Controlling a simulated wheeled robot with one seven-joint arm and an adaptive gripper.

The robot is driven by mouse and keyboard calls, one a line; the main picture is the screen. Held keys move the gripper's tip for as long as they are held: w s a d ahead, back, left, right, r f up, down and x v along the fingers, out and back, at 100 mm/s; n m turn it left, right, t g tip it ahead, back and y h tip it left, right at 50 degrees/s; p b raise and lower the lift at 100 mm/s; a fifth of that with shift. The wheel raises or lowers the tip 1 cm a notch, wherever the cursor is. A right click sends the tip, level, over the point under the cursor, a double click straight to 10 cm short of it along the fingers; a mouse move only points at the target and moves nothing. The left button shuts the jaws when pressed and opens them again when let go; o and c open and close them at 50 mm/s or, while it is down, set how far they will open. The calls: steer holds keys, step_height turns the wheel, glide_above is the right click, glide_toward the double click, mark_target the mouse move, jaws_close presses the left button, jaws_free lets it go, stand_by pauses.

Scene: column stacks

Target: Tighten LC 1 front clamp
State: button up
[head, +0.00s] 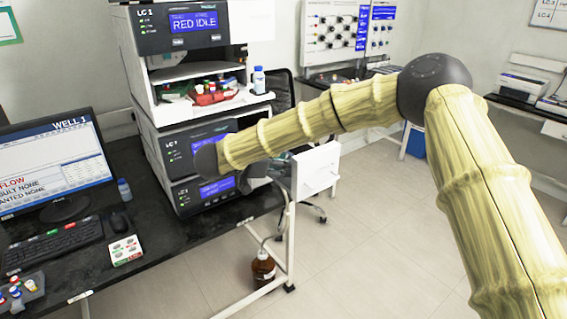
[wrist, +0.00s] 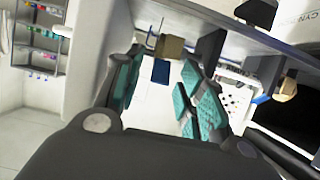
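The LC 1 stack (head: 170,100) stands on the dark bench in the head view, with a lit "RED IDLE" display on its top module. My gripper (wrist: 160,85) shows in the wrist view as two teal-padded fingers set apart, with nothing held between them. In the head view my arm hides most of it, beside the right side of the stack's lower modules. Beyond the fingertips in the wrist view are a small tan block (wrist: 170,47) and a dark block (wrist: 210,46) under a pale edge. I cannot tell which part is the front clamp.
A brown bottle (head: 263,267) is below. Floor at right is open.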

steer(key=shift+w+d+f, duration=0.15)
steer(key=shift+w+d, duration=0.05)
steer(key=shift+d, duration=0.05)
steer(key=shift+w+f, duration=0.1)
steer(key=c, duration=0.9)
steer(key=shift+o, duration=0.2)
